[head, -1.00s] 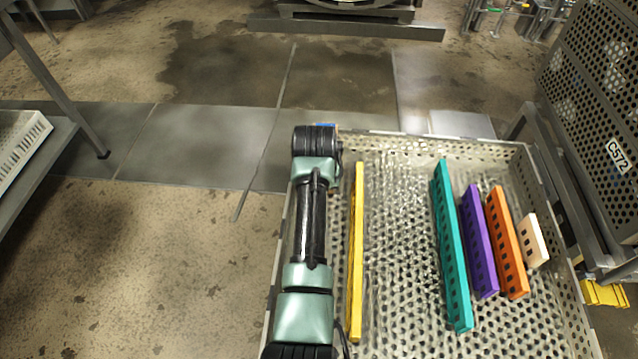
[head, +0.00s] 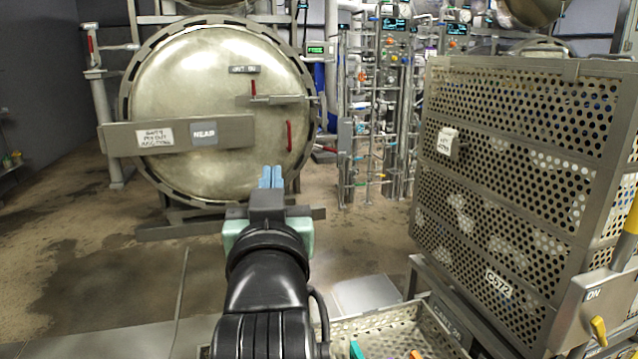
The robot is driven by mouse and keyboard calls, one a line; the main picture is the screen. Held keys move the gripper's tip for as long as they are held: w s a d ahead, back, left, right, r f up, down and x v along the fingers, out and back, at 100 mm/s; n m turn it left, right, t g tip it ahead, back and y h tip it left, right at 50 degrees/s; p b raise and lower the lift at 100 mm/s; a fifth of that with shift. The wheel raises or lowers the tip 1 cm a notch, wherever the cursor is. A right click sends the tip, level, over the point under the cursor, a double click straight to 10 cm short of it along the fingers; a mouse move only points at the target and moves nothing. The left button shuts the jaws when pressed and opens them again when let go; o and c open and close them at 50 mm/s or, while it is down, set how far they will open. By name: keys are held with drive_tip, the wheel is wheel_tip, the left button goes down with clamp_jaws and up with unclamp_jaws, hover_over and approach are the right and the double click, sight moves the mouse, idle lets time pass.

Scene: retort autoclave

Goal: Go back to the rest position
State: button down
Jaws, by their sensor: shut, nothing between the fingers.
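My gripper (head: 271,177) is in the lower middle of the head view, raised above the left side of the perforated tray. Its two blue fingers are together and point away from me, with nothing between them. Behind it, farther off, stands the big round retort door (head: 215,110). My dark arm links hide part of the tray and the floor.
The perforated metal tray (head: 385,322) is at the bottom, with tips of a teal piece (head: 356,350) and an orange piece (head: 416,355) showing. A tall perforated crate (head: 510,170) labelled C572 stands at the right, beside a switch box (head: 603,308). Floor at left is clear.

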drive_tip(key=s+d+r+m+t+h, duration=0.1)
drive_tip(key=s+d+r+t, duration=0.25)
drive_tip(key=s+r, duration=0.5)
drive_tip(key=s+d+r+t+h, duration=0.15)
drive_tip(key=s+r+t, duration=0.25)
drive_tip(key=s+r, duration=0.45)
wheel_tip(320, 180, up, 22)
drive_tip(key=s+p, duration=0.1)
drive_tip(key=p, duration=2.1)
drive_tip(key=shift+d, duration=0.35)
